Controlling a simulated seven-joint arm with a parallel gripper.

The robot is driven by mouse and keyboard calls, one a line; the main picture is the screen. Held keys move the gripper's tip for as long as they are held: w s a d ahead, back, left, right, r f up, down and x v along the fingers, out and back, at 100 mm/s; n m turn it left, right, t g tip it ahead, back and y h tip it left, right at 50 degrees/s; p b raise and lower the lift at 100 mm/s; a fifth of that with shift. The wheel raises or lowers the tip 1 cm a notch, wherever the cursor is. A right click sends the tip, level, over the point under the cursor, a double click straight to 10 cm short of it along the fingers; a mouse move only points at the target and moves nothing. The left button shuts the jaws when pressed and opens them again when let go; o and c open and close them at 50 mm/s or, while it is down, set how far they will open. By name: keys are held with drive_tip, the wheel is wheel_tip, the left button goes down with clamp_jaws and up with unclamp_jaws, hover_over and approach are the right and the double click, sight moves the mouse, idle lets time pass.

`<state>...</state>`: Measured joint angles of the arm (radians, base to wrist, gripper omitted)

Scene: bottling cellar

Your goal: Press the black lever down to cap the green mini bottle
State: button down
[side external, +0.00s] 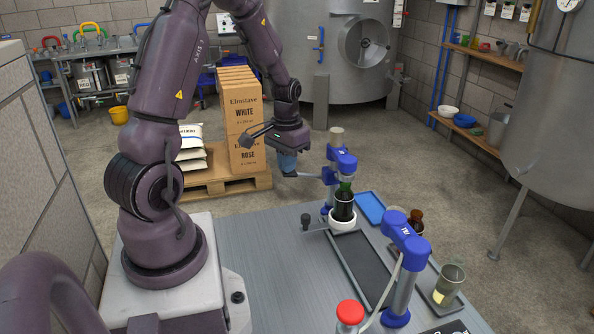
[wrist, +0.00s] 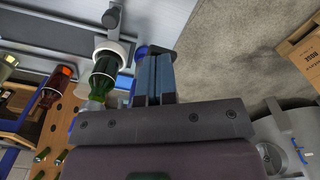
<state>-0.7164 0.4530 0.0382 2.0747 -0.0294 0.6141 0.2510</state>
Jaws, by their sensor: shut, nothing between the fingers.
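The green mini bottle (side external: 344,206) stands upright in a white round holder (side external: 342,222) beneath the blue head of the capper (side external: 342,160). In the wrist view the green bottle (wrist: 103,74) shows left of my fingers. My gripper (side external: 288,163) is shut and empty, left of the capper head. A thin lever (side external: 304,176) with a dark end runs left from the capper, just below my fingertips. I cannot tell whether they touch it.
A black knob (side external: 305,222) on a flat bar sticks out left of the holder. A second blue-headed stand (side external: 406,243) with a tube is in front.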

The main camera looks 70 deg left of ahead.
sight(289, 174)
drive_tip(key=shift+w+f, duration=0.15)
drive_tip(key=shift+f, duration=1.45)
idle(2.1)
drive_tip(key=shift+r, duration=4.5)
drive_tip(key=shift+s+d+f, duration=0.15)
drive_tip(key=shift+s+d, duration=0.05)
drive_tip(key=shift+s, duration=0.05)
drive_tip(key=s+d+r+m+t, duration=0.2)
drive_tip(key=d+r, duration=0.5)
drive_tip(key=d, duration=0.4)
drive_tip(key=s+d+r+m+t, duration=0.3)
drive_tip(key=d+r, duration=0.5)
drive_tip(key=d, duration=0.4)
drive_tip(key=shift+s+d+m+t, duration=0.25)
drive_tip(key=shift+s+m+t, duration=0.05)
drive_tip(key=shift+s+m, duration=0.2)
